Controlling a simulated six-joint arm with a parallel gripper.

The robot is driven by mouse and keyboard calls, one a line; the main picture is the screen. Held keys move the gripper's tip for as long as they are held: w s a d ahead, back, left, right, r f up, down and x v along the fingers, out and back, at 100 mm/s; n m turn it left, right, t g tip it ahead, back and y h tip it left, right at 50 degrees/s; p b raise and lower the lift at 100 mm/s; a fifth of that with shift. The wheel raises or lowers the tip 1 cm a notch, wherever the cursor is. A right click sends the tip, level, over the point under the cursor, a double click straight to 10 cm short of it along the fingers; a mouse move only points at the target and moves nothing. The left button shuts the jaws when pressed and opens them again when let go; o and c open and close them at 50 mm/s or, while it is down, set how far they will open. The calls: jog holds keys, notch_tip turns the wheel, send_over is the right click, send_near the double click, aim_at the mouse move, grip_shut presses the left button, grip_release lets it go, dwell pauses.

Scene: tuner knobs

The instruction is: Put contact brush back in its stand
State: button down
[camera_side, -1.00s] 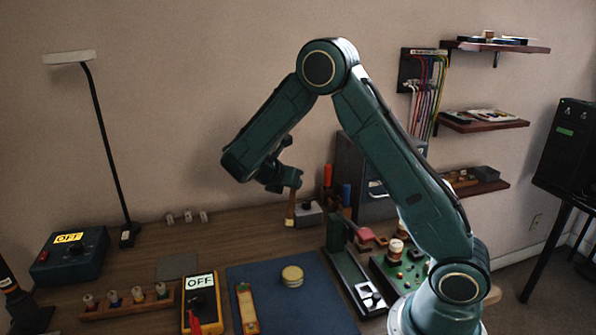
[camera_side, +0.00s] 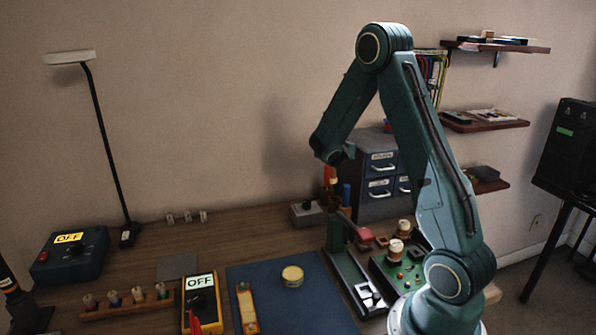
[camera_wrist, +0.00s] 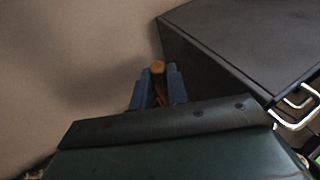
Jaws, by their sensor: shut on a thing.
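My gripper (camera_wrist: 158,88) shows in the wrist view as two blue fingers. They are shut on the contact brush (camera_wrist: 158,67), whose brown wooden end shows between them. A brownish piece, seemingly the brush, hangs there among these handles. I cannot tell whether it touches anything. Which part is the brush's stand is not clear.
The grey drawer cabinet (camera_side: 383,165) stands close behind; its dark top (camera_wrist: 240,45) is beside the fingers in the wrist view. A small grey box (camera_side: 306,213) lies left of the handles. A green board with knobs (camera_side: 397,258) is in front. A blue mat (camera_side: 315,305) lies farther left.

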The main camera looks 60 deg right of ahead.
jog(key=shift+s+d+r, duration=0.25)
jog(key=shift+s+d, duration=0.15)
jog(key=shift+d, duration=0.1)
jog(key=shift+f, duration=2.4)
